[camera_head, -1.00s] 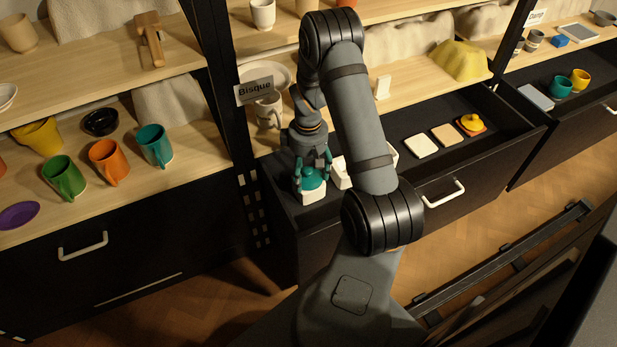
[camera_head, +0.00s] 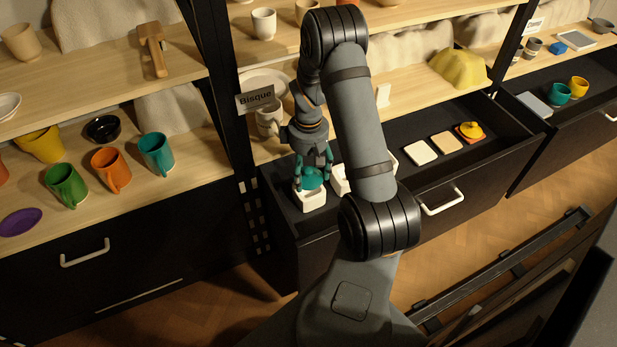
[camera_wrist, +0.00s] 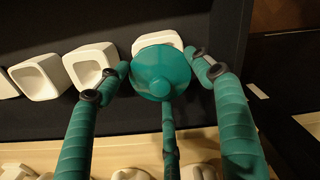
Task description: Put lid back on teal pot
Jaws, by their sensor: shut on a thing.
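My gripper (camera_head: 313,174) has teal fingers and points down over the open middle drawer. In the wrist view my gripper (camera_wrist: 160,80) is shut on a round teal lid (camera_wrist: 161,70) with a small knob-like spot on it. In the head view the teal lid (camera_head: 312,179) is just above a small white square container (camera_head: 312,199), partly hidden by the fingers. The container's rim also shows behind the lid in the wrist view (camera_wrist: 157,40). I cannot tell for certain which thing is the teal pot; a teal cup-like vessel (camera_head: 559,93) stands in the right drawer.
More white containers (camera_wrist: 90,66) stand close beside the lid. The drawer also holds flat tiles (camera_head: 420,152) and a yellow lidded piece (camera_head: 470,131). Coloured mugs, including a teal one (camera_head: 157,154), stand on the left shelf. A black post (camera_head: 222,90) rises left of my arm.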

